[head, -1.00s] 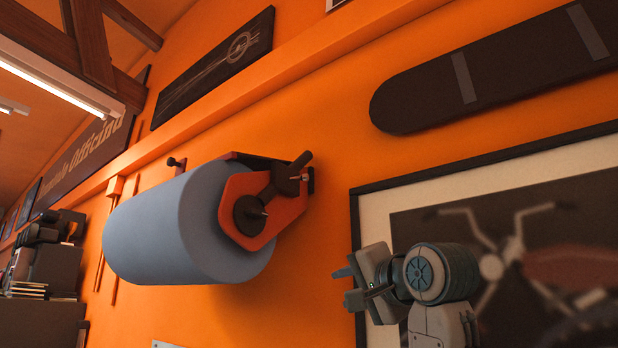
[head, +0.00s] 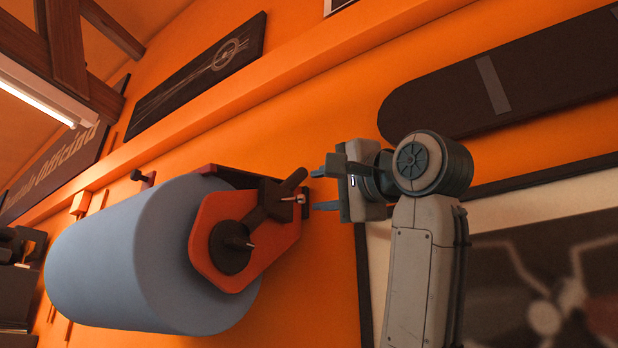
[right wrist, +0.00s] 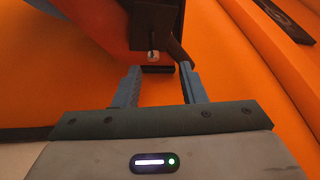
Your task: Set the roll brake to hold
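A big blue-grey roll (head: 110,255) hangs on the orange wall in a red end bracket (head: 205,235). A dark brake lever (head: 292,182) sits at the bracket's upper right and tilts up to the right, with a small pale pin (head: 300,199) by it. My right gripper (head: 320,189) is open and empty, just right of the lever, its fingers pointing left at it. In the right wrist view the dark lever (right wrist: 178,52) and pale pin (right wrist: 153,56) lie just beyond the open fingertips (right wrist: 160,67); contact cannot be told. My left gripper is out of view.
A framed motorcycle picture (head: 540,275) hangs behind my right arm. A dark board (head: 450,95) is on the wall above it, and an orange ledge (head: 300,75) runs above the roll. The wall below the roll's right end is clear.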

